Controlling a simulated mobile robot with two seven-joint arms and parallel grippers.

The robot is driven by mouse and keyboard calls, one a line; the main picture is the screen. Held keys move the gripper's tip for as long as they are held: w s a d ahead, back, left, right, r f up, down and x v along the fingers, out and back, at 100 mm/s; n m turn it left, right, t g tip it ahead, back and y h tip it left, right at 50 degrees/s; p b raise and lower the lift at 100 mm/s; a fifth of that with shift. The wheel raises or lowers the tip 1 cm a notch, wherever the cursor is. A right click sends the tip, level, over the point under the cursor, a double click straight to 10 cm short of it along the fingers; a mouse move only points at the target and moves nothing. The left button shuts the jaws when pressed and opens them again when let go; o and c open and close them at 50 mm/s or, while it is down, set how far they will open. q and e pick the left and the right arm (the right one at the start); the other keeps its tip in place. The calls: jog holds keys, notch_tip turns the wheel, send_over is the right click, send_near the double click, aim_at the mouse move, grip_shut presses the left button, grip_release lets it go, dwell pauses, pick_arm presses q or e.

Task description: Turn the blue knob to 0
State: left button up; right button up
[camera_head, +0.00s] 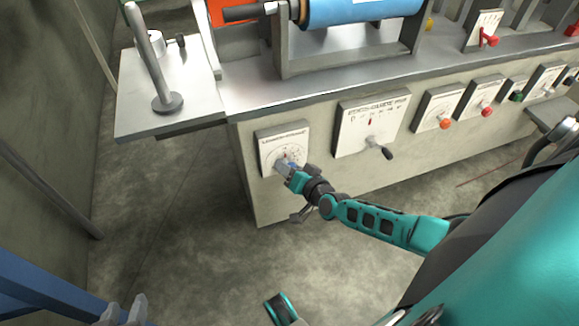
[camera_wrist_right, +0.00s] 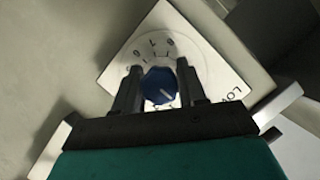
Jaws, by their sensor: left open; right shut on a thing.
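The blue knob (camera_wrist_right: 160,86) sits in the middle of a white dial plate (camera_wrist_right: 212,68) with printed numerals around it. A pale pointer line shows on the knob's face, towards its lower right in the right wrist view; I cannot read which number it meets. My right gripper (camera_wrist_right: 158,88) has one finger on each side of the knob and is shut on it. In the head view the right gripper (camera_head: 287,168) covers most of the knob, in front of the dial plate (camera_head: 284,141). My left gripper (camera_head: 123,310) is open and empty at the lower left.
To the right on the same panel are a plate with a black-handled lever (camera_head: 388,152), an orange knob (camera_head: 445,124) and a red knob (camera_head: 487,111). A metal shelf with an upright post (camera_head: 152,62) juts out at the left. The floor (camera_head: 190,240) below is clear.

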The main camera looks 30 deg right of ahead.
pick_arm(q)
jog(key=shift+r, duration=0.1)
pick_arm(e)
jog(key=o, duration=1)
jog(key=shift+o, duration=0.2)
jog(key=shift+s+r, duration=0.1)
jog(key=shift+s, duration=0.15)
pick_arm(q)
notch_tip(320, 180, up, 4)
jog(key=p, duration=0.5)
jog(key=shift+a+r, duration=0.1)
jog(key=shift+r, duration=0.15)
pick_arm(e)
jog(key=v, duration=1.2)
jog(key=shift+s, duration=0.2)
